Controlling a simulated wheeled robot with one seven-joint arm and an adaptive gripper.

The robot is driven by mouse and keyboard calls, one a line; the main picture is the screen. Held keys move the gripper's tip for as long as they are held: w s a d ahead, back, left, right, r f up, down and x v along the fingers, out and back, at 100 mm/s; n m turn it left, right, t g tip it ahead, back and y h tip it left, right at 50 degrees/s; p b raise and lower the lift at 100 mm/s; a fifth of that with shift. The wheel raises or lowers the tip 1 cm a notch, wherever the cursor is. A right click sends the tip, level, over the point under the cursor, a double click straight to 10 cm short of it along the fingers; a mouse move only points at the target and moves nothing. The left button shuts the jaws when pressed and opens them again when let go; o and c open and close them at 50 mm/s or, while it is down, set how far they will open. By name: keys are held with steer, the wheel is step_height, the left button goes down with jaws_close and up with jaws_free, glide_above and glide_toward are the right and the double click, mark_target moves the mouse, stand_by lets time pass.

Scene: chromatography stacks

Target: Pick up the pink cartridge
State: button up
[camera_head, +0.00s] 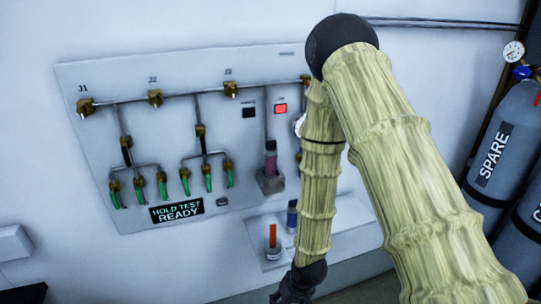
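A pinkish-purple cartridge (271,162) with a dark cap stands upright in a grey holder (271,184) low on the wall panel, right of the panel's middle. It looks like the pink cartridge. My gripper (292,294) is at the bottom of the view, dark and partly cut off by the picture edge. It is well below the pinkish cartridge and apart from it. Its fingers are too dark and small to tell whether they are open or shut, or hold anything.
Below, a white ledge (345,238) carries an orange cartridge (272,237) and a blue one (292,214), close to my forearm. The panel (85,133) has brass fittings and green-tipped tubes. My arm covers its right side. Grey cylinders (500,150) stand at right.

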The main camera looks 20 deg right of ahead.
steer(key=w+r+t+p, duration=0.1)
steer(key=w+r+p, duration=0.1)
steer(key=w+r, duration=0.45)
steer(key=w+r+p, duration=0.1)
steer(key=w+r, duration=0.2)
steer(key=r, duration=0.6)
steer(key=w+r+t+p, duration=0.15)
steer(key=w+r, duration=0.25)
steer(key=r, duration=0.4)
steer(key=t+h+p, duration=0.2)
steer(key=p, duration=0.3)
glide_toward(272, 143)
steer(key=shift+n+g, duration=0.25)
steer(key=shift+n, duration=0.15)
steer(key=shift+p+x, duration=0.65)
steer(key=shift+x, duration=2.5)
steer(key=shift+p+x, duration=1.05)
steer(key=shift+x, duration=1.6)
steer(key=shift+w+r, duration=0.1)
steer(key=c, duration=1.2)
jaws_close()
steer(key=shift+r, duration=0.15)
